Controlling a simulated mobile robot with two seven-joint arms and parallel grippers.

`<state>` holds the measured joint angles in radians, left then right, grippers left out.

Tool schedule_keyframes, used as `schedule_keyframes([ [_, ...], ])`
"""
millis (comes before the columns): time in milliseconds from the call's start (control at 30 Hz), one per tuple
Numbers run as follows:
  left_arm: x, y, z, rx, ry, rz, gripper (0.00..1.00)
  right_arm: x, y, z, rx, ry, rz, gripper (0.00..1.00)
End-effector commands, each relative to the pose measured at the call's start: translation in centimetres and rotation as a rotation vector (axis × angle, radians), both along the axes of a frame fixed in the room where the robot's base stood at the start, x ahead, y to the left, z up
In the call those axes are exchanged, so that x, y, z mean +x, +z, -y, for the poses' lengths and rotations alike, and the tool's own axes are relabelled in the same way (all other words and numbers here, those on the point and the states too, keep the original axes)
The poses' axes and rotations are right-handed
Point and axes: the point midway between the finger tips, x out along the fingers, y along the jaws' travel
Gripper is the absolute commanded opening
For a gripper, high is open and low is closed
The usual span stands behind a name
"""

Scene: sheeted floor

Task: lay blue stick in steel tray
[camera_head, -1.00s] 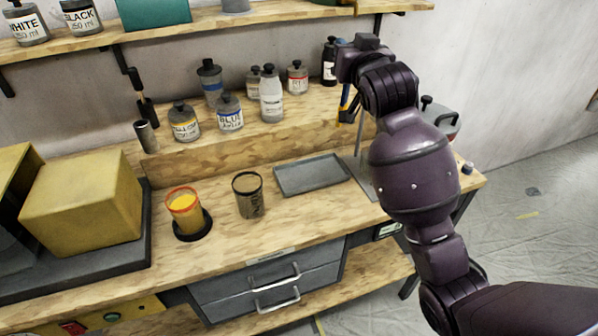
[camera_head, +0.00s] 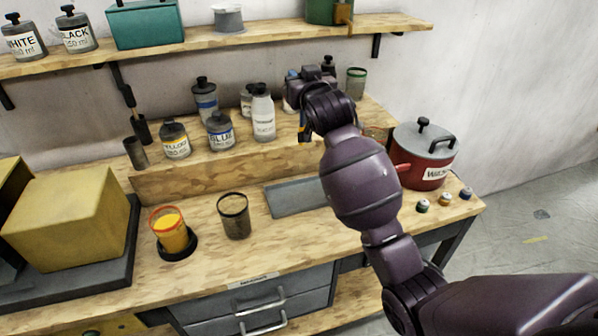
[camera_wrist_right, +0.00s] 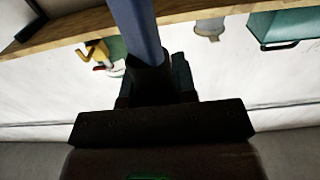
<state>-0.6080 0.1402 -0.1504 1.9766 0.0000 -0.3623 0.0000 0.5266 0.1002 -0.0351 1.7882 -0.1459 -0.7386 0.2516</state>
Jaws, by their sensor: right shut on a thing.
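My right gripper (camera_head: 303,108) is shut on the blue stick and holds it above the bench, near the back step with the bottles. In the right wrist view the blue stick (camera_wrist_right: 137,28) runs up from between the dark fingers (camera_wrist_right: 155,80). In the head view only a small part of the stick shows below the gripper, with my wrist hiding the rest. The steel tray (camera_head: 290,200) is a shallow grey tray lying flat on the bench, below the gripper in the picture. My forearm covers its right part. My left gripper is not in view.
A dark cup (camera_head: 234,216) and an orange-rimmed yellow cup (camera_head: 171,232) stand left of the tray. Several bottles, including a white one (camera_head: 263,115), stand on the back step. A red pot (camera_head: 425,165) and small jars (camera_head: 445,200) are at right.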

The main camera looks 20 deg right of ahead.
Motion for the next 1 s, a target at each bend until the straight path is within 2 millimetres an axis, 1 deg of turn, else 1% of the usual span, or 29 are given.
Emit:
schedule_keyframes([
  [33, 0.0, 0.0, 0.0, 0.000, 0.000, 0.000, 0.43, 0.0, -1.3, 0.0, 0.000, -0.001, -0.007, 0.05],
  [100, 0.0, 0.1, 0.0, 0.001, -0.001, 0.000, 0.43, 0.0, -2.9, 0.0, 0.000, -0.001, -0.008, 0.05],
  [500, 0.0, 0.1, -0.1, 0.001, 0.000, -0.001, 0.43, -0.1, -11.3, 0.0, 0.001, 0.000, -0.006, 0.05],
  [633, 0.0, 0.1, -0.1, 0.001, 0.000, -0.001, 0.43, -0.1, -13.2, -0.1, 0.002, 0.001, -0.005, 0.05],
  [867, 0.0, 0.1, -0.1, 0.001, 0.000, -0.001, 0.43, 0.0, -14.8, 0.0, 0.000, 0.000, -0.003, 0.05],
  [1000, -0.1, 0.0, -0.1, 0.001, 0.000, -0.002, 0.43, 0.0, -16.8, 0.0, 0.002, -0.001, -0.005, 0.05],
])
